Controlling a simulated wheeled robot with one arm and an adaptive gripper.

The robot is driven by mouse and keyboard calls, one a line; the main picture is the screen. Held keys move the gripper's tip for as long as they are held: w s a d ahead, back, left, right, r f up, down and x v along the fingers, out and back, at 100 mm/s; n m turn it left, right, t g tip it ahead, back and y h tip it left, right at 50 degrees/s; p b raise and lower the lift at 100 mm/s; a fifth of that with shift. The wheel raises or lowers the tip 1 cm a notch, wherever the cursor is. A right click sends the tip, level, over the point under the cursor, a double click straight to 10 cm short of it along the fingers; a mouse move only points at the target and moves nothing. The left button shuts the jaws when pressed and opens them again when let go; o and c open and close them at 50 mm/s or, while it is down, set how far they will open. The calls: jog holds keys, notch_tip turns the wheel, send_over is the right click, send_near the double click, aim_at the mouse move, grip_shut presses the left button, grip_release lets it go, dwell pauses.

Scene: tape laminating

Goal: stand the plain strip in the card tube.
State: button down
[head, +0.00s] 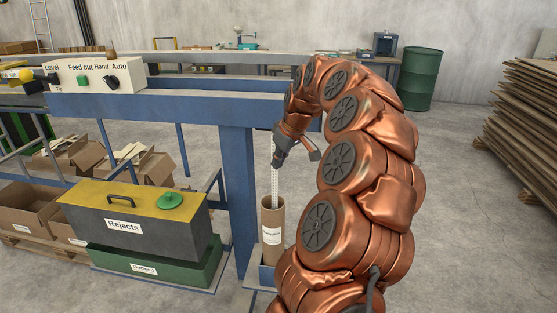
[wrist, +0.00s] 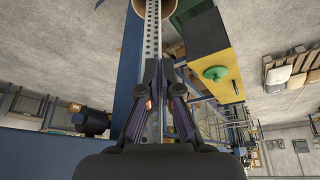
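The plain strip (head: 274,182) is long, pale and full of small holes. It hangs upright, and its lower end passes into or behind the mouth of the card tube (head: 272,228); how deep is hidden. The brown tube stands upright with a white label. My gripper (head: 281,158) is at the strip's upper part, above the tube. In the wrist view the strip (wrist: 153,25) runs between the fingertips of my gripper (wrist: 159,64), which look closed on it. The tube's rim (wrist: 141,12) shows at the top edge there.
A blue post (head: 238,185) stands just left of the tube, under the blue machine frame. Left of it are a grey box with a yellow lid marked Rejects (head: 130,222) and a green box (head: 150,266). Stacked boards (head: 520,130) stand far right. The floor between is clear.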

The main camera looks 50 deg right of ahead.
jog(key=shift+f+b, duration=0.55)
jog(key=shift+f, duration=0.4)
jog(key=c, duration=1.2)
grip_release()
jog(key=shift+c, duration=0.2)
jog(key=shift+r, duration=0.1)
jog(key=v, duration=1.2)
